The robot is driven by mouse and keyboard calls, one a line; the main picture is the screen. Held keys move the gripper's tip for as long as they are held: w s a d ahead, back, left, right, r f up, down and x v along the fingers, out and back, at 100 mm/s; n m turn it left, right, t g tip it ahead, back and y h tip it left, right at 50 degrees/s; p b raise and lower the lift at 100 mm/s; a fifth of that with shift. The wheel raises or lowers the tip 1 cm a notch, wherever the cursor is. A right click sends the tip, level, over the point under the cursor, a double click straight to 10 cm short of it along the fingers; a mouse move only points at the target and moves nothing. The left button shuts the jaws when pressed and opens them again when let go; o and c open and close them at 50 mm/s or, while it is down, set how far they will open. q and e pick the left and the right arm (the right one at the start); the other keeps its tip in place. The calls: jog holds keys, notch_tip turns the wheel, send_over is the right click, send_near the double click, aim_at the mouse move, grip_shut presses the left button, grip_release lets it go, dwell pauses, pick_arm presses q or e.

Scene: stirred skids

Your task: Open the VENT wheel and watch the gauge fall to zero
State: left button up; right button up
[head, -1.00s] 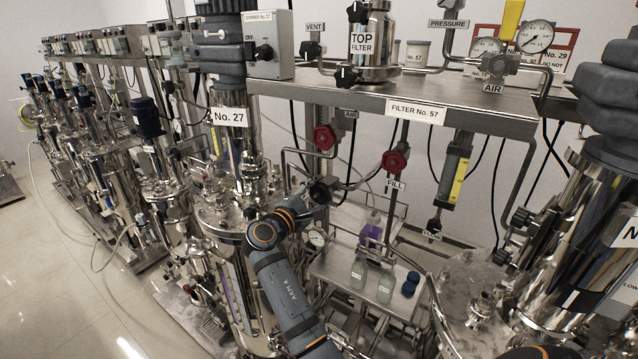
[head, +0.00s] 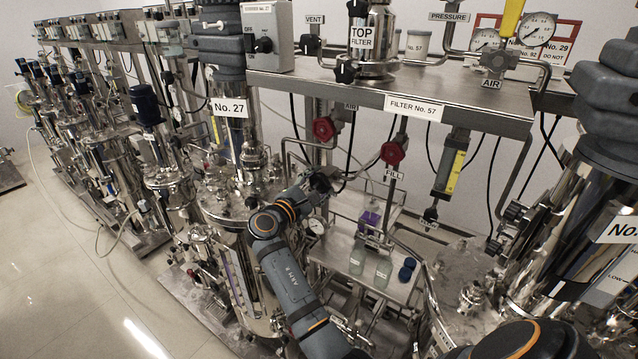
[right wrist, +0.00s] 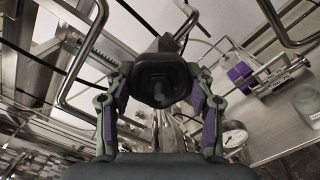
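My right gripper (right wrist: 160,90) has its fingers on either side of a black knob (right wrist: 160,72), with its pads against the knob's sides. In the head view my right gripper (head: 316,184) sits below the left red wheel (head: 323,129). The VENT label (head: 315,20) is on the skid's upper shelf, above a small black knob (head: 310,45), apart from my gripper. My left gripper is not in view.
A second red wheel (head: 393,153) hangs above the FILL label. A small gauge (head: 317,226) is just below my right gripper. A low tray (head: 345,262) holds bottles, blue caps and a purple item. Steel vessels and pipes crowd both sides.

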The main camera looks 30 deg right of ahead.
jog(key=o, duration=0.5)
